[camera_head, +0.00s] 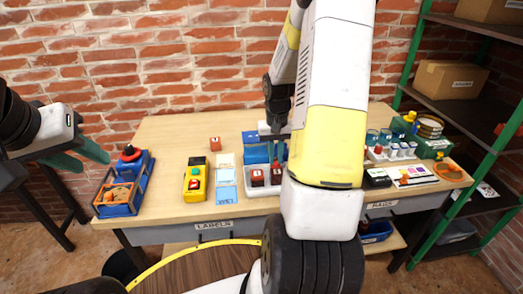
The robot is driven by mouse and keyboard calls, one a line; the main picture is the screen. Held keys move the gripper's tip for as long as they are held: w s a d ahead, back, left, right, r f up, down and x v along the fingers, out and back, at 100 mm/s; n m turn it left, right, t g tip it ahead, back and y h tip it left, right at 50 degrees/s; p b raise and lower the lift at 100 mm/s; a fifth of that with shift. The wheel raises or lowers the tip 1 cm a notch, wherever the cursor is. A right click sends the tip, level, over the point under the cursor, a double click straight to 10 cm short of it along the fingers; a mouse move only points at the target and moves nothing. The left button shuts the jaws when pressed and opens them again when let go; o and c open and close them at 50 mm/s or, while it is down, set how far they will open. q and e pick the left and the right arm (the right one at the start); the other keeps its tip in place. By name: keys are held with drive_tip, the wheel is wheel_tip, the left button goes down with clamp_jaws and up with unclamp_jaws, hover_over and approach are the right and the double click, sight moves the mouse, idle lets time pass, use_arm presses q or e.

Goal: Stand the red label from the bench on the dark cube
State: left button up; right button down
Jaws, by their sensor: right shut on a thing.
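My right gripper (278,156) points down at the white tray in the bench's middle; my own arm partly covers it. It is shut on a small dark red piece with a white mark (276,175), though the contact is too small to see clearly. A similar dark, red-marked cube (257,177) stands just left of it in the tray. I cannot tell which piece is the red label. My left gripper (82,156) is open and empty, left of the bench.
A blue tray (122,206) with orange and red items is at the bench's left end. A yellow control box (195,180) and coloured cards (226,177) lie left of the white tray (255,191). Jars, cards and a green bin (434,148) crowd the right. The back left is clear.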

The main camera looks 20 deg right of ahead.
sight(277, 163)
drive_tip(key=shift+w+d, duration=0.15)
drive_tip(key=shift+d, duration=0.1)
drive_tip(key=shift+w+d+f, duration=0.1)
drive_tip(key=shift+d+f, duration=0.1)
drive_tip(key=shift+f, duration=0.7)
drive_tip(key=shift+w+d+f, duration=0.1)
drive_tip(key=shift+d+f, duration=0.05)
drive_tip(key=shift+f, duration=0.75)
drive_tip(key=shift+f, duration=0.15)
drive_tip(key=c, duration=1.4)
unclamp_jaws()
drive_tip(key=shift+c, duration=0.2)
